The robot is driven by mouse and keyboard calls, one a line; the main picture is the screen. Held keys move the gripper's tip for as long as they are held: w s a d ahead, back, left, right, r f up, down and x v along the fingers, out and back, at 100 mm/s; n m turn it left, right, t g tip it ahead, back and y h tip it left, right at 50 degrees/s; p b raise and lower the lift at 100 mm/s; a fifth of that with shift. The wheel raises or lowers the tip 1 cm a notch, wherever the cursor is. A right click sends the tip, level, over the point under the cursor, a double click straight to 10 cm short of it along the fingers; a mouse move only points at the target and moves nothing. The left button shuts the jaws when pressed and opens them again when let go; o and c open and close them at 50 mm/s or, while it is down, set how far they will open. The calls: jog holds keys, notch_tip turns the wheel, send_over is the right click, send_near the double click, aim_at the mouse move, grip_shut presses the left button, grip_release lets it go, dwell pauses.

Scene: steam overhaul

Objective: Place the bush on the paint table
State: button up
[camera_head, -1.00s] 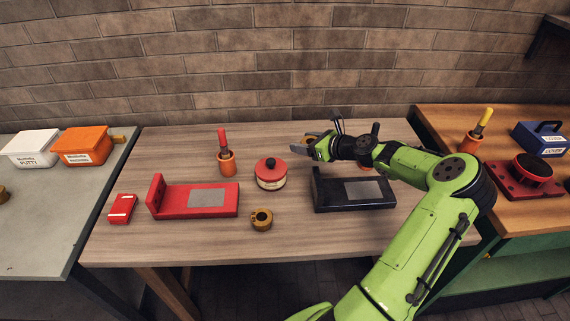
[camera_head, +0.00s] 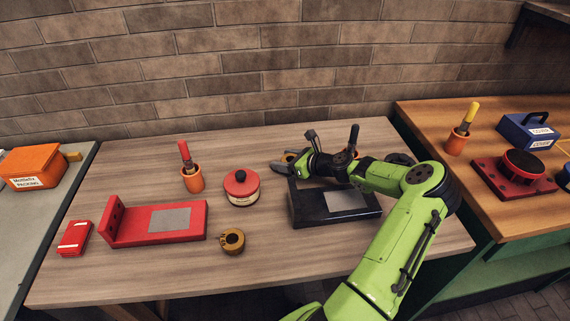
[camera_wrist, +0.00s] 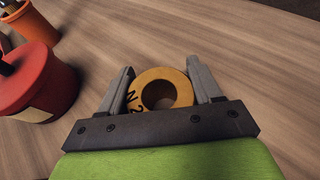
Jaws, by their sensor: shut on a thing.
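The bush is a thick yellow-brown ring (camera_wrist: 163,91) with black "N 2" lettering on its face, seen in the wrist view. My gripper (camera_wrist: 165,88) is shut on it, one finger on each side. In the head view my gripper (camera_head: 286,166) is over the back of the wooden table (camera_head: 130,160), behind the black fixture (camera_head: 335,204); the bush shows there only as a small orange-brown patch (camera_head: 290,155). I cannot tell from the pictures which table is the paint table.
On this table stand a red-lidded pot (camera_head: 241,188), a red-handled brush in an orange cup (camera_head: 192,177), a red fixture (camera_head: 155,222), a red box (camera_head: 75,238) and another brown ring (camera_head: 232,241). A second wooden table (camera_head: 425,120) adjoins on the right.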

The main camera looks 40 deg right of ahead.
jog(key=shift+r, duration=0.15)
jog(key=o, duration=1.4)
jog(key=shift+c, duration=0.2)
jog(key=shift+s+d+r, duration=0.1)
jog(key=shift+s, duration=0.1)
jog(key=p+v, duration=0.3)
jog(key=v, duration=0.8)
jog(key=shift+r, duration=0.1)
jog(key=shift+s, duration=0.3)
